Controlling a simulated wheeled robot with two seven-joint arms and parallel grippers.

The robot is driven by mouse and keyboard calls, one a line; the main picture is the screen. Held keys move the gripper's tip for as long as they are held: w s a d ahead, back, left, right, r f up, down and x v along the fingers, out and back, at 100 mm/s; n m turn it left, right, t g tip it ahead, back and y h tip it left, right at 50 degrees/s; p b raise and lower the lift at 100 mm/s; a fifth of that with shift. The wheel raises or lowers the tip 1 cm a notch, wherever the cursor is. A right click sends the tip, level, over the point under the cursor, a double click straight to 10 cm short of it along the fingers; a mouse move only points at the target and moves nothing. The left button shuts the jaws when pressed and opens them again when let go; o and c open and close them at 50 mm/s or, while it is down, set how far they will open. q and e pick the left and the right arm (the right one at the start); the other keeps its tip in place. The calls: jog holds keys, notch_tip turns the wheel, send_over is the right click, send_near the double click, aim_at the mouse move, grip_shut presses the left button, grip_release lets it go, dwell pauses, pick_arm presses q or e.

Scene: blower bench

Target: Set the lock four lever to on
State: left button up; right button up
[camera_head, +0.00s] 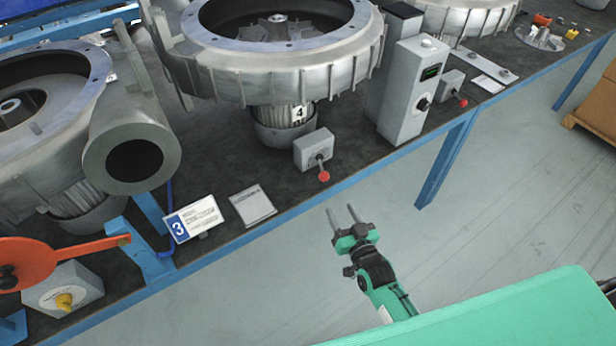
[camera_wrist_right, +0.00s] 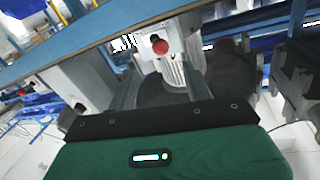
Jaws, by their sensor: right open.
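The lock four lever (camera_head: 321,167) is a short lever with a red knob on a small grey box (camera_head: 312,149), at the bench's front edge below the blower marked 4 (camera_head: 299,113). The knob hangs down toward the front. My right gripper (camera_head: 341,211) is open and empty in front of the bench edge, apart from the knob and a little nearer to me. In the right wrist view, the red knob (camera_wrist_right: 160,47) shows ahead between the fingers (camera_wrist_right: 160,90). My left gripper is not in view.
A grey control box (camera_head: 409,90) stands right of the lever, with another red-knobbed lever (camera_head: 461,101) beyond it. A sign marked 3 (camera_head: 193,219) and a grey plate (camera_head: 253,206) lie to the left. The floor before the bench is clear.

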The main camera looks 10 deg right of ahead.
aim_at(326, 181)
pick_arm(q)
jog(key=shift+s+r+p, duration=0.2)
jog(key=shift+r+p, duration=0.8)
pick_arm(e)
jog(key=w, duration=0.4)
jog(key=w+a, duration=0.1)
jog(key=w, duration=0.8)
jog(key=shift+w+a+r, duration=0.25)
jog(key=shift+w, duration=0.1)
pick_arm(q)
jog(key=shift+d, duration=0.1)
pick_arm(e)
grip_shut()
